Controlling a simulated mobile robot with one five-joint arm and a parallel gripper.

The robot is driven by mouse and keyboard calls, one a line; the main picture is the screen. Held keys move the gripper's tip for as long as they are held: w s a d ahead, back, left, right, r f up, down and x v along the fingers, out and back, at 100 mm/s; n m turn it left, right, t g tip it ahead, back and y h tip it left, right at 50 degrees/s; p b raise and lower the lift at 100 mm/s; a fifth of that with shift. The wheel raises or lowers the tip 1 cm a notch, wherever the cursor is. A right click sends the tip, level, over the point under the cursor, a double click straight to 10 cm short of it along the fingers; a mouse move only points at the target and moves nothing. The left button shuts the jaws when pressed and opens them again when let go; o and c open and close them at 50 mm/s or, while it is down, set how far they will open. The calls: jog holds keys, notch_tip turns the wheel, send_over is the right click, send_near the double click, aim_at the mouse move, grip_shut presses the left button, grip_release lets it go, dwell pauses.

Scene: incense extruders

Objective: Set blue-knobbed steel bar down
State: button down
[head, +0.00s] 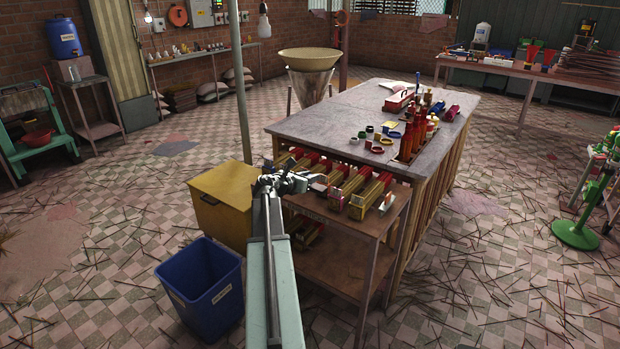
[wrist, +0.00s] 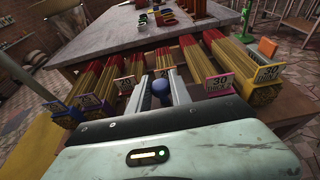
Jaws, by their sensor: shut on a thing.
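My gripper (wrist: 161,95) is shut on the steel bar, with its blue knob (wrist: 159,87) showing between the two pale fingers in the wrist view. The bar's shaft is mostly hidden below the knob and behind the fingers. In the head view my gripper (head: 290,183) is at the left end of a low side table (head: 345,218), over or beside the incense bundles there. The bar cannot be made out clearly in that view. I cannot tell whether the bar touches the table.
Red-tipped incense bundles with price labels lie close on both sides, including a pink-labelled one (wrist: 220,82). A higher grey worktable (head: 330,125) stands behind. A yellow box (head: 222,195) and a blue bin (head: 205,290) stand on the floor at left. The worktable's left part is clear.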

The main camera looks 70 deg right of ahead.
jog(key=shift+f, duration=0.2)
jog(key=c, duration=1.2)
grip_release()
jog(key=shift+r, duration=0.1)
jog(key=shift+r, duration=0.1)
jog(key=shift+a+r+p, duration=0.55)
jog(key=shift+r+p, duration=0.3)
jog(key=shift+p, duration=0.1)
jog(key=p+v, duration=0.2)
jog(key=v, duration=0.8)
jog(key=shift+w+a+p, duration=0.1)
jog(key=shift+a+p, duration=0.25)
jog(key=shift+p, duration=0.05)
